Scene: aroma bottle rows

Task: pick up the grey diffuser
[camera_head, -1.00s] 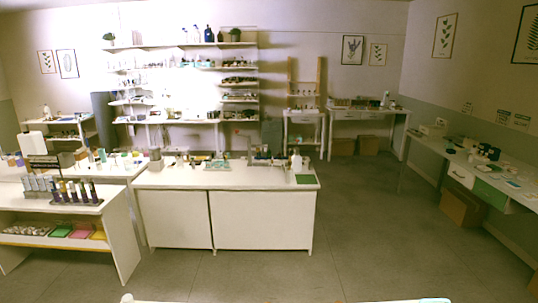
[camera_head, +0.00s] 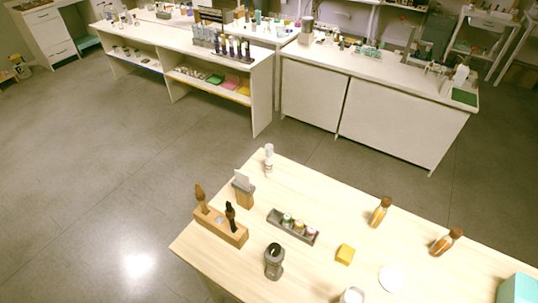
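A dark grey, rounded upright object (camera_head: 274,262), which looks like the grey diffuser, stands near the front left part of a light wooden table (camera_head: 325,205). Its top is darker than its body, and nothing covers it. Neither of my grippers shows in the head view.
Floor (camera_head: 120,190) left of the table is clear.

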